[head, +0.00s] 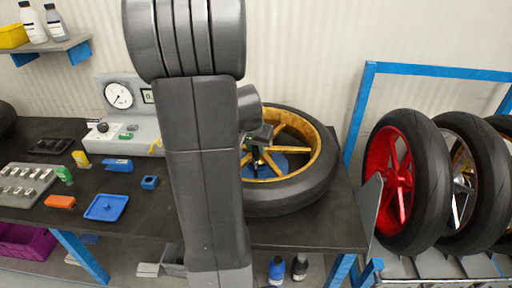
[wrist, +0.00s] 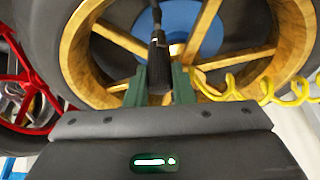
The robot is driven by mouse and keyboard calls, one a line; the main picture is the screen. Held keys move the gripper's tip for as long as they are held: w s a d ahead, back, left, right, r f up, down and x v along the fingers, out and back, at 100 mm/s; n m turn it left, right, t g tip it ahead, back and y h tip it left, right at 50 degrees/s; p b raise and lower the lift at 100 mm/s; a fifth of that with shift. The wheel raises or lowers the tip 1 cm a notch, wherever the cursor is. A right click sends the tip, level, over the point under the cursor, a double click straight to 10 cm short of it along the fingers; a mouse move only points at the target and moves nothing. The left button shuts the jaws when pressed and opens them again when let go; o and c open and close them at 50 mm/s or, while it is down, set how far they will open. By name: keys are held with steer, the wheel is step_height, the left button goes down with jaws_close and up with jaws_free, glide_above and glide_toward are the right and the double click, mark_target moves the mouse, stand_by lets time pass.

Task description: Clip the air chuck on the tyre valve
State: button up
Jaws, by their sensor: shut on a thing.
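The wheel with a gold rim and black tyre (head: 290,200) lies flat on the dark bench. In the wrist view its gold spokes (wrist: 115,38) and a blue disc (wrist: 205,35) fill the upper part. My gripper (wrist: 158,85) is shut on the air chuck (wrist: 159,60), a black grip with a thin dark stem running up towards the blue disc. In the head view my gripper (head: 258,142) is over the wheel's opening, partly hidden by my arm. A yellow coiled hose (wrist: 265,92) runs right from near the chuck. I cannot make out the tyre valve clearly.
A grey console with a gauge (head: 119,95) stands at the back of the bench. Small parts and a blue tray (head: 106,207) lie on the left. A rack (head: 358,110) with a red-rimmed wheel (head: 398,180) and others stands at the right.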

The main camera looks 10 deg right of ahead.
steer(key=shift+f+b, duration=0.85)
steer(key=shift+b, duration=0.05)
stand_by(2.2)
steer(key=o, duration=1.4)
steer(key=shift+r, duration=0.15)
steer(key=shift+r+p, duration=2.4)
steer(key=shift+r, duration=1)
steer(key=shift+f, duration=0.2)
steer(key=shift+f+b, duration=2.25)
steer(key=shift+f, duration=0.9)
